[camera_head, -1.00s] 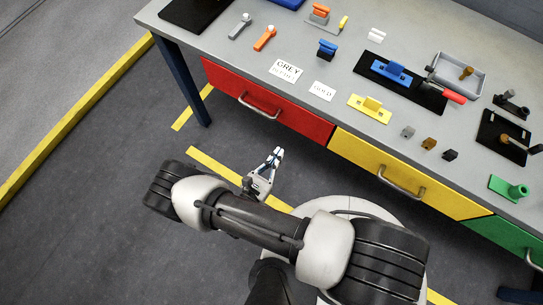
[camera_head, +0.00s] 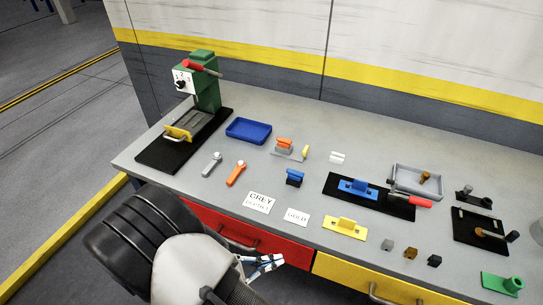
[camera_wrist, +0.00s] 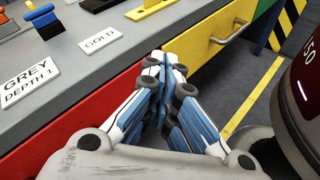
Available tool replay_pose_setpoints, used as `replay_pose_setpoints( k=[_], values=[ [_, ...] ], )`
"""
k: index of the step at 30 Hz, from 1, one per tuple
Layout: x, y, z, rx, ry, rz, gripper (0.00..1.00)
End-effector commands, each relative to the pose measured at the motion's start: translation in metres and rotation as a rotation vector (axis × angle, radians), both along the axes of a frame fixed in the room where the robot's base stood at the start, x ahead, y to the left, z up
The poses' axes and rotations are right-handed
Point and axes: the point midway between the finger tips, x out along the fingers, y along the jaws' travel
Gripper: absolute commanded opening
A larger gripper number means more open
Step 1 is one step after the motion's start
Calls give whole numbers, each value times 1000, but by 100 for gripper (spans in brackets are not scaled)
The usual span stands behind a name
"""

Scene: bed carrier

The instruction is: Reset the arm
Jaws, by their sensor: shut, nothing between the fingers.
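My gripper (camera_head: 262,265) shows at the bottom of the head view, in front of the red drawer (camera_head: 215,225) and below the tabletop edge. In the wrist view my gripper (camera_wrist: 165,72) has its blue and white fingers closed together at the tips, with nothing between them. Its tips are near the join of the red and yellow drawer fronts. My dark and pale arm links cover the lower left of the head view.
The grey workbench (camera_head: 330,155) carries a green press (camera_head: 205,85), a blue tray (camera_head: 248,131), a grey tray (camera_head: 418,178), a blue part on a black plate (camera_head: 360,188), a yellow part (camera_head: 345,229) and two label cards. A yellow drawer (camera_head: 345,275) has a protruding handle.

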Motion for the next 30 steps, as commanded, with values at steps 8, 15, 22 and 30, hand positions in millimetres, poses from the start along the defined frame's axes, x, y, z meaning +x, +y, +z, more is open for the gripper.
replay_pose_setpoints(
  k=[8, 15, 22, 30],
  values=[
    [-3, -54, 92, 346, -69, -416, 0],
    [-26, -96, 153, 661, -177, -718, 0],
    [-56, -123, 200, 979, -336, -950, 0],
    [-89, -140, 243, 1344, -593, -1124, 0]
  ],
)
